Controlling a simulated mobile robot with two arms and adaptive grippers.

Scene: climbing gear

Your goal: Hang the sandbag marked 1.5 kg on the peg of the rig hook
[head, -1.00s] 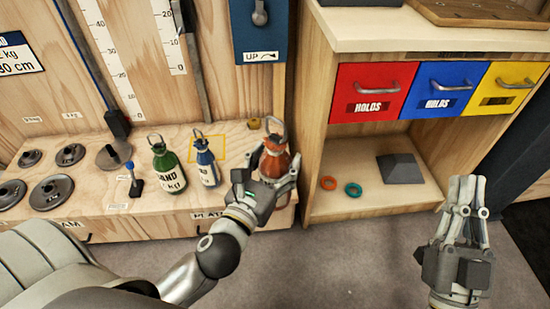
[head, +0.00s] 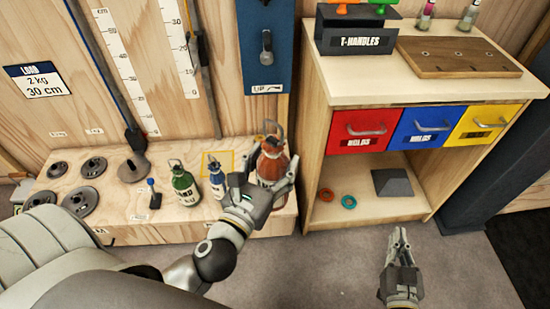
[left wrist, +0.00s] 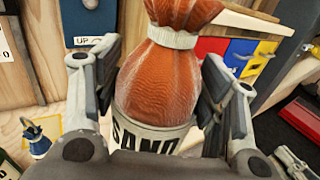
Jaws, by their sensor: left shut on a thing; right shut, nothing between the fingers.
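An orange sandbag (head: 270,166) with a pale neck band and a loop on top is between the fingers of my left gripper (head: 268,190). In the left wrist view the sandbag (left wrist: 165,85) fills the middle, upright, with SAND on its pale label; its weight mark is hidden. My left gripper is shut on it at the right end of the low wooden bench; I cannot tell whether its base touches the bench. My right gripper (head: 399,246) is shut and empty over the floor at right. I cannot clearly make out the rig hook's peg.
A green sandbag (head: 184,186) and a blue sandbag (head: 217,180) stand left of the held one. Several weight discs (head: 88,168) lie further left. A blue lever panel (head: 264,45) is on the wall behind. A drawer cabinet (head: 312,150) stands close on the right.

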